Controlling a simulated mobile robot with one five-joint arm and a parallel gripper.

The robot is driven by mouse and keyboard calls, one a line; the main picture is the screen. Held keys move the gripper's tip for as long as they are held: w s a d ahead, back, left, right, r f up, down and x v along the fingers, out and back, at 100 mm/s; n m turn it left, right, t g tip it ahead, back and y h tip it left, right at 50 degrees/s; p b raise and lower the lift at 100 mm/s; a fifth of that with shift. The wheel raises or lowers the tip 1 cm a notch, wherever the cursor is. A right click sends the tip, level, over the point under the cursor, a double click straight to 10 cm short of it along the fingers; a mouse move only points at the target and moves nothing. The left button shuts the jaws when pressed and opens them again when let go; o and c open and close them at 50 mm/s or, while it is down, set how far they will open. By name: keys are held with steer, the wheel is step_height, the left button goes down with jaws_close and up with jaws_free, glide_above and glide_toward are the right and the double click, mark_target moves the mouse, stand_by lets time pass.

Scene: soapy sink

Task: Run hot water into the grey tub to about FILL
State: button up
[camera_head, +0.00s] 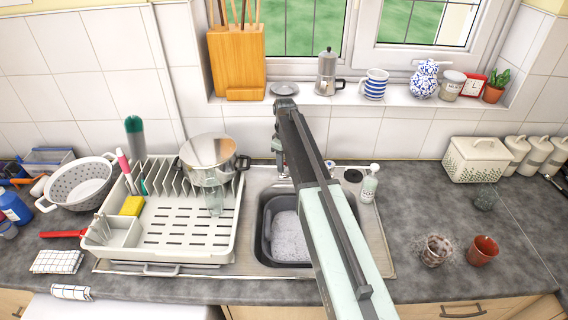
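The grey tub (262,238) sits in the metal sink (386,262), below the window. White suds (290,238) cover what shows of its inside. My arm crosses over the tub and hides its right part. No FILL mark can be made out, and the water level under the suds cannot be read. My gripper (281,150) is at the far end of the arm, behind the tub near the wall. It is small and overlaps the tap area, so I cannot tell whether it is open or shut, or touching anything. The tap and its handles cannot be clearly separated from it.
A white dish rack (190,250) with a steel pot (208,152) and a glass (213,195) stands left of the sink. A soap bottle (369,184) stands behind the sink, right of my arm. The sill holds several items.

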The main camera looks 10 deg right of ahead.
steer(key=shift+c, duration=0.8)
steer(key=m, duration=0.3)
steer(key=shift+m, duration=2.7)
steer(key=o, duration=1.4)
